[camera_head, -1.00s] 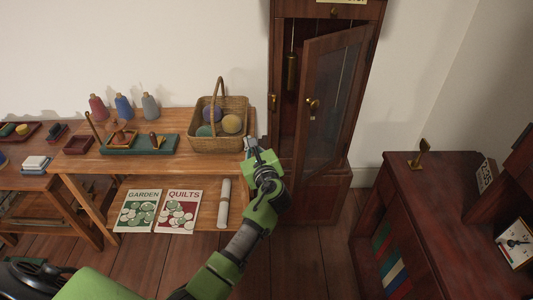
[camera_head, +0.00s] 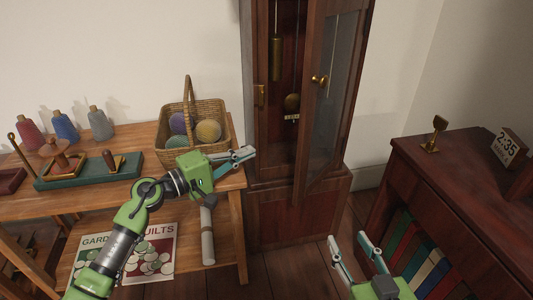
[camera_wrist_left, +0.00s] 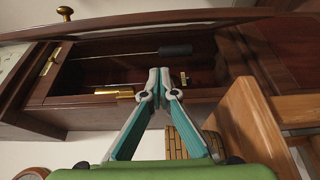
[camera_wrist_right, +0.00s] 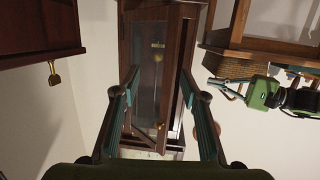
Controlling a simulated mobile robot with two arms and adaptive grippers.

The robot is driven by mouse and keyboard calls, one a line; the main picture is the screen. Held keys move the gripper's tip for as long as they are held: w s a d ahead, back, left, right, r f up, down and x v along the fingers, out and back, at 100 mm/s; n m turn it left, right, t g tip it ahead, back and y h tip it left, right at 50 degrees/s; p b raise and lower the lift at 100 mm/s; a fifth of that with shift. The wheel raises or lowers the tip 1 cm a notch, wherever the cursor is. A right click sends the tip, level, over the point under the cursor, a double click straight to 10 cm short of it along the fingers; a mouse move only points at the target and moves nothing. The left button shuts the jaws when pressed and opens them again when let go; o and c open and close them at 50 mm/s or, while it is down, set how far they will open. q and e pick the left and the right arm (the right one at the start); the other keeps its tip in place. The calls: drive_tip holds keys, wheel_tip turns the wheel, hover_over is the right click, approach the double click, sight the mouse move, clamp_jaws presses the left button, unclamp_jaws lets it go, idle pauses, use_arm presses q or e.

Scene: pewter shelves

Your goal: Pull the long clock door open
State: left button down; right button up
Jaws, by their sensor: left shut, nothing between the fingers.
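The long clock (camera_head: 262,200) stands upright in the head view with its glazed door (camera_head: 328,110) swung part way open to the right. A brass knob (camera_head: 320,80) is on the door. My left gripper (camera_head: 250,152) is shut and empty, left of the clock's opening and by the table's end. In the left wrist view its fingertips (camera_wrist_left: 165,72) meet before the open case. My right gripper (camera_head: 350,240) is open and empty, low and in front of the clock. The door glass (camera_wrist_right: 150,80) lies between its fingers in the right wrist view.
A wooden table with a wicker basket (camera_head: 168,155) of yarn balls and several cones stands left of the clock. A rolled paper (camera_head: 207,235) and booklets lie on its lower shelf. A dark bookcase (camera_head: 440,180) stands at the right, with floor between it and the clock.

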use_arm(q)
drive_tip(key=w+d, duration=0.4)
drive_tip(key=d, duration=0.7)
drive_tip(key=shift+p, duration=0.45)
use_arm(e)
drive_tip(key=f, duration=0.1)
drive_tip(key=s+f+g, duration=0.1)
drive_tip(key=d+f, duration=0.1)
drive_tip(key=shift+s+f+g+h, duration=0.2)
drive_tip(key=shift+s+g+h, duration=0.05)
drive_tip(key=shift+g+h, duration=0.15)
drive_tip(key=shift+f, duration=0.1)
